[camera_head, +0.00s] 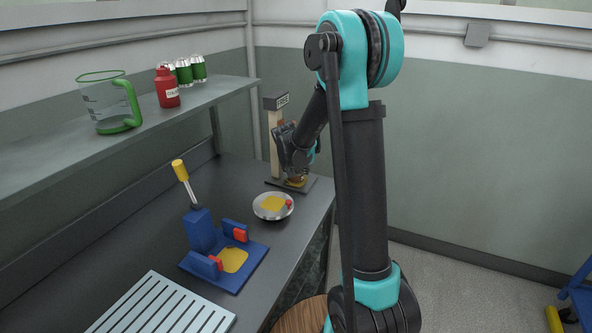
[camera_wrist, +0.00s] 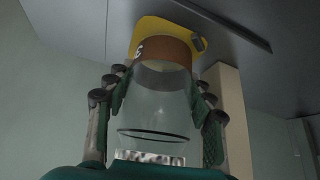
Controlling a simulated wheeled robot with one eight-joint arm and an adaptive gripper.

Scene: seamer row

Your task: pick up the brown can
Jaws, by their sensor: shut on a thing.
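The brown can (camera_wrist: 163,50) is between my gripper's fingers in the wrist view. It shows a brown band at its far end and a pale grey, glassy-looking body nearer the camera. My gripper (camera_wrist: 158,105) has textured finger pads on both sides of the body and is shut on it. In the head view my gripper (camera_head: 295,172) points down over the dark base of a post stand, at the back end of the counter. The can is mostly hidden there by the gripper. A yellow patch (camera_wrist: 160,22) lies behind the can; I cannot tell whether the can touches it.
The post stand (camera_head: 274,145) with a small sign is close beside my gripper. A round dish (camera_head: 259,208) with a yellow patch and a blue fixture (camera_head: 203,232) with a yellow-knobbed lever stand nearer. A slatted rack (camera_head: 160,308) lies in front. The shelf (camera_head: 190,107) holds a jug, red bottle and green cans.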

